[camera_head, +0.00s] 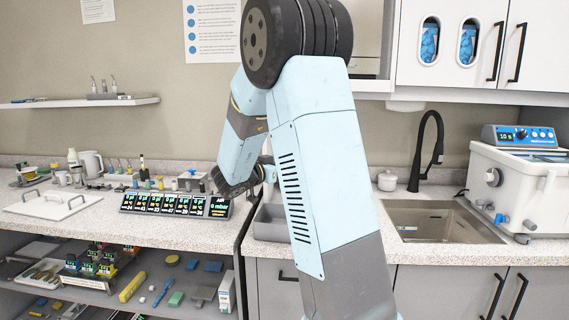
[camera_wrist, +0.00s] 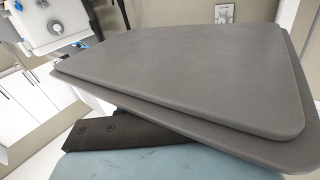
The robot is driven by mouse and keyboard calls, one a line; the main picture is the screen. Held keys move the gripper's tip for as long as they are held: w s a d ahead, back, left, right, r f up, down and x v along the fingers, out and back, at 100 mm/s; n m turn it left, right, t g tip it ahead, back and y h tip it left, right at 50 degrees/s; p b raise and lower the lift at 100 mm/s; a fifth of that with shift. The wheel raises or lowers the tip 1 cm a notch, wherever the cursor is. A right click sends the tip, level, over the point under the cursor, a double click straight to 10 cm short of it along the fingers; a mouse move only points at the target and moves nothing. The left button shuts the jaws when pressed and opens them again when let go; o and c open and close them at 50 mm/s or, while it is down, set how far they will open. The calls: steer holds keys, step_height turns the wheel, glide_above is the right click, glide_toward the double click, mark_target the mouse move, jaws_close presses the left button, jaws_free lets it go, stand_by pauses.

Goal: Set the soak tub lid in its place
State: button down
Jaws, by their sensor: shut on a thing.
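The soak tub lid (camera_wrist: 190,75) is a flat grey plate with rounded corners and a stepped rim. It fills much of the wrist view, tilted in the picture, close to the camera. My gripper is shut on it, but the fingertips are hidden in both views. In the head view my arm bends down behind its own light blue link, which hides most of the wrist and the lid. A grey open tub (camera_head: 271,228), likely the soak tub, stands on the counter left of the sink, partly behind my arm.
A sink (camera_head: 440,222) with a black tap (camera_head: 428,150) is right of the tub. A white bath unit (camera_head: 515,185) stands further right. A row of displays (camera_head: 175,204) and a white handled panel (camera_head: 48,204) lie on the left counter, with small items behind. A shelf is below.

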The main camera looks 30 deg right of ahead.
steer(key=shift+f, duration=2.85)
steer(key=shift+f, duration=0.2)
step_height(320, 180, down, 8)
stand_by(0.5)
steer(key=shift+f, duration=0.15)
stand_by(0.3)
steer(key=shift+f, duration=0.25)
steer(key=shift+f, duration=0.2)
stand_by(0.9)
steer(key=c, duration=0.8)
jaws_free()
steer(key=shift+o, duration=0.2)
